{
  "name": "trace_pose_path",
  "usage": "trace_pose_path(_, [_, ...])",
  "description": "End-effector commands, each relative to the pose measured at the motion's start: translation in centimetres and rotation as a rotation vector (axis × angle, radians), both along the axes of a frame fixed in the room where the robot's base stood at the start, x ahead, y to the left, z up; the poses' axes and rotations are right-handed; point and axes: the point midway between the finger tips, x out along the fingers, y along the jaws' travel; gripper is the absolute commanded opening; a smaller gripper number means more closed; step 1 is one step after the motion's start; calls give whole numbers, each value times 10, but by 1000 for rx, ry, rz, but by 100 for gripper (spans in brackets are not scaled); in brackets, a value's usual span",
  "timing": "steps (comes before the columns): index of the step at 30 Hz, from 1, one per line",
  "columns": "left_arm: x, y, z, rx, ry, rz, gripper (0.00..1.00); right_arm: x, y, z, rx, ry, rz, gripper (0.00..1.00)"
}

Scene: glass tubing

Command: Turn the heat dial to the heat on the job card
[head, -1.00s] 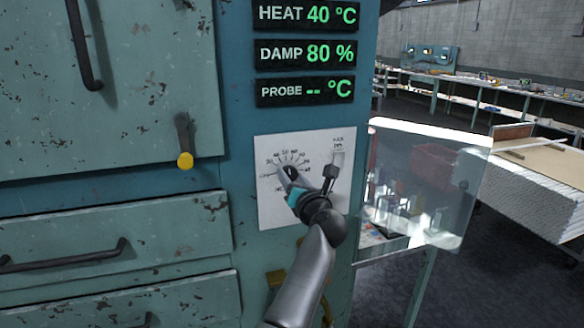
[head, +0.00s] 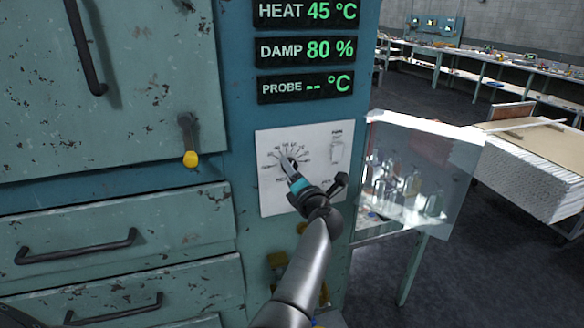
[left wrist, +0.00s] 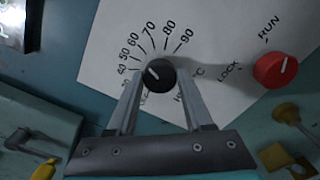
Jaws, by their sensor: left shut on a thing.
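The heat dial (left wrist: 158,75) is a small black knob with a white pointer line. In the left wrist view the pointer slants up and left, towards the low numbers. My left gripper (left wrist: 160,88) is shut on the dial, one finger on each side. In the head view the left gripper (head: 291,172) covers much of the dial. The heat readout (head: 306,12) shows 45 °C. I cannot make out a job card. My right gripper is not in view.
A red RUN/LOCK knob (left wrist: 276,68) is right of the dial. Damp (head: 305,50) reads 80 % and probe (head: 305,86) shows dashes. A clear pane (head: 425,170) stands at the right of the cabinet. Drawer handles (head: 77,246) stick out at left.

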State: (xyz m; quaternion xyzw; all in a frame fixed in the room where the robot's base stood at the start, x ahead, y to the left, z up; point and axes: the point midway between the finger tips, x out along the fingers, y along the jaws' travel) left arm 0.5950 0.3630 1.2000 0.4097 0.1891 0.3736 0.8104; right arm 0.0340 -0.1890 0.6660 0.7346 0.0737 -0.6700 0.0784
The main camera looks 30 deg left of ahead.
Motion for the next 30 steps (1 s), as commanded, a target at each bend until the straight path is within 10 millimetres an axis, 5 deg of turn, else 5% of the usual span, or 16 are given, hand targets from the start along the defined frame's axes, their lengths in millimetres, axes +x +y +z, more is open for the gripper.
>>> trace_pose_path(11, [1, 0, 1, 3, 1, -2, 0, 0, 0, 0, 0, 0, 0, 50])
trace_pose_path(12, [0, 0, 1, 3, 1, -2, 56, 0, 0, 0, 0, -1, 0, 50])
trace_pose_path(19, [0, 0, 1, 2, 1, -1, 82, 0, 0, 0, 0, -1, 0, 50])
trace_pose_path(30, [0, -3, 0, 0, 1, -1, 82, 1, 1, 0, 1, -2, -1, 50])
